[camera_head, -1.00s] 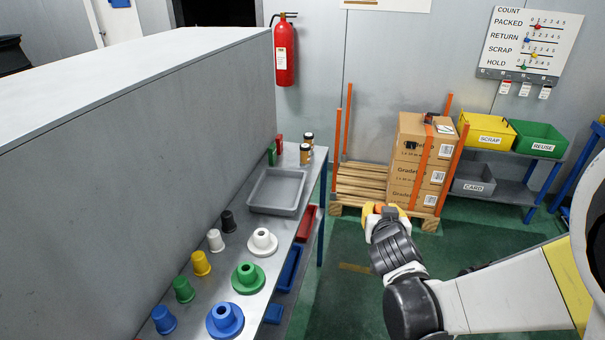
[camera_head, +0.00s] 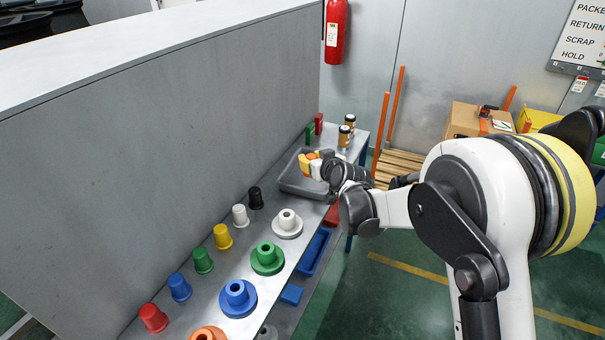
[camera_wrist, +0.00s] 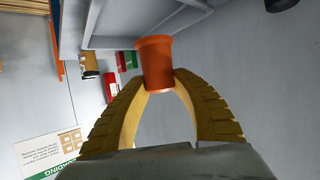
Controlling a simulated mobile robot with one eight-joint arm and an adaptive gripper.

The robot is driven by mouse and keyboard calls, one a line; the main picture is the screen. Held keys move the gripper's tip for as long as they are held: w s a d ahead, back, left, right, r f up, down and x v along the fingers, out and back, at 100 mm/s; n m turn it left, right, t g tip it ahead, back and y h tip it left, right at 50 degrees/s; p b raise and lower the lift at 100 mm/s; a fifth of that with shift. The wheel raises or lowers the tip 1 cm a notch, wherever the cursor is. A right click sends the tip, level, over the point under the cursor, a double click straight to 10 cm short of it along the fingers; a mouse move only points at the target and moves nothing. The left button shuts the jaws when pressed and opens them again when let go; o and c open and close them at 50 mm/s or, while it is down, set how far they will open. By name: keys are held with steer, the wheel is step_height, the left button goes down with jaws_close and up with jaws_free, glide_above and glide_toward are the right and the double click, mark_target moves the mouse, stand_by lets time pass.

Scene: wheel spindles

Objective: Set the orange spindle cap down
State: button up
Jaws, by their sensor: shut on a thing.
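The orange spindle cap (camera_wrist: 155,60) is pinched between the two yellow fingers of my gripper (camera_wrist: 160,82) in the wrist view. In the head view my gripper (camera_head: 313,166) is over the grey tray (camera_head: 298,191) at the far end of the bench, and only a bit of the orange cap (camera_head: 313,156) shows between the fingers. The cap appears held above the tray; I cannot tell the exact gap. An orange flanged spindle (camera_head: 208,333) is cut off at the bottom edge.
Caps stand in a row along the grey partition (camera_head: 180,150), from red (camera_head: 153,318) to black (camera_head: 255,198). White (camera_head: 288,223), green (camera_head: 267,258) and blue (camera_head: 238,298) spindles stand nearer the bench's front edge. Small jars (camera_head: 345,133) stand beyond the tray.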

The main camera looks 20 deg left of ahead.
steer(key=w+a+f, duration=0.1)
steer(key=a, duration=0.1)
steer(key=w+a+f+b, duration=0.1)
steer(key=f, duration=0.1)
steer(key=w+a+f+b, duration=0.1)
steer(key=w+a, duration=0.1)
steer(key=shift+a+f, duration=0.15)
steer(key=shift+a, duration=0.15)
step_height(320, 180, down, 4)
steer(key=shift+f+b, duration=0.1)
steer(key=shift+b, duration=0.85)
steer(key=shift+r, duration=0.25)
steer(key=shift+f, duration=0.1)
steer(key=o, duration=0.7)
steer(key=shift+f, duration=0.1)
steer(key=shift+c, duration=0.2)
steer(key=o, duration=0.4)
